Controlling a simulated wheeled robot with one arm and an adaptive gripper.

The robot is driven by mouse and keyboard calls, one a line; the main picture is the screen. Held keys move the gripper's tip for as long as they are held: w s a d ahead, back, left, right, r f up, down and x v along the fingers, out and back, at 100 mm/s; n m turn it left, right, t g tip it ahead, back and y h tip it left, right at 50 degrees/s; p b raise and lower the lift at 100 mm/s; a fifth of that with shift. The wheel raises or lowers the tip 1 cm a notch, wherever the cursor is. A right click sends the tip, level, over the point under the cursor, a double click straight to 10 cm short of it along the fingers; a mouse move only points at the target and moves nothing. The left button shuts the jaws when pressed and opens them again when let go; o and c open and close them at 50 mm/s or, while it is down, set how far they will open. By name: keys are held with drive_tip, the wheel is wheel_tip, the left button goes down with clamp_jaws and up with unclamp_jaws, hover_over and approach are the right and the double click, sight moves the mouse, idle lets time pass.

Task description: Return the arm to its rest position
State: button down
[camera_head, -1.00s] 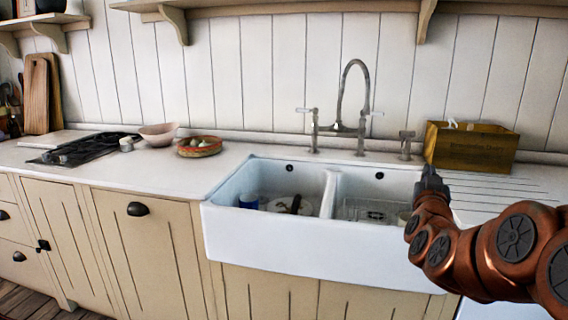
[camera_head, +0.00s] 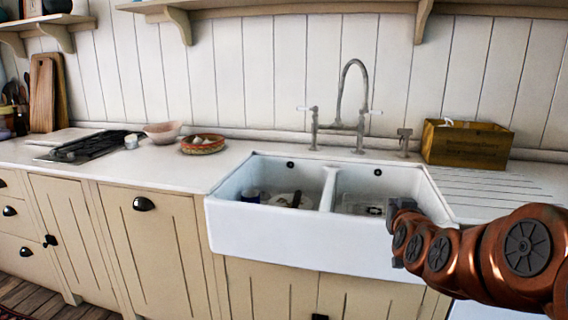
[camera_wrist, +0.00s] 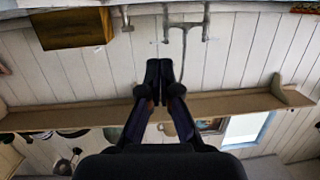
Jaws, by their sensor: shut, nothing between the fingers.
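My copper-coloured arm comes in from the right edge of the head view. My gripper (camera_head: 398,208) is at its end, in front of the right basin of the white double sink. In the wrist view my gripper (camera_wrist: 160,70) is shut, its two dark fingers together with nothing between them. The wrist picture looks upside down, with the wall and a wooden shelf (camera_wrist: 225,104) beyond the fingers.
The white sink (camera_head: 300,235) holds a few items in its left basin. A tall tap (camera_head: 362,105) stands behind it. A yellow-brown box (camera_head: 466,146) sits at the right. A basket (camera_head: 203,144), a bowl (camera_head: 162,132) and a hob (camera_head: 88,146) are on the left counter.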

drive_tip(key=s+a+f+n+g+y, duration=0.1)
drive_tip(key=s+a+f+g+y, duration=0.1)
drive_tip(key=s+a+f+g, duration=0.35)
drive_tip(key=s+a+f+n+g+y, duration=0.15)
drive_tip(key=s+a+f, duration=0.25)
drive_tip(key=s+f, duration=0.4)
drive_tip(key=s+f+g, duration=0.2)
drive_tip(key=s+g, duration=0.3)
drive_tip(key=s, duration=0.7)
drive_tip(key=s+f+g, duration=0.3)
drive_tip(key=s+g, duration=0.1)
drive_tip(key=s, duration=0.8)
drive_tip(key=s+r+g, duration=0.2)
drive_tip(key=s+g, duration=0.1)
drive_tip(key=s, duration=0.5)
wheel_tip(320, 180, up, 17)
drive_tip(key=w+t+p, duration=0.1)
drive_tip(key=p, duration=1.6)
drive_tip(key=shift+w+d+h, duration=0.15)
drive_tip(key=shift+d+h, duration=0.2)
drive_tip(key=shift+h, duration=0.1)
drive_tip(key=shift+r+m, duration=0.1)
drive_tip(key=shift+m, duration=0.15)
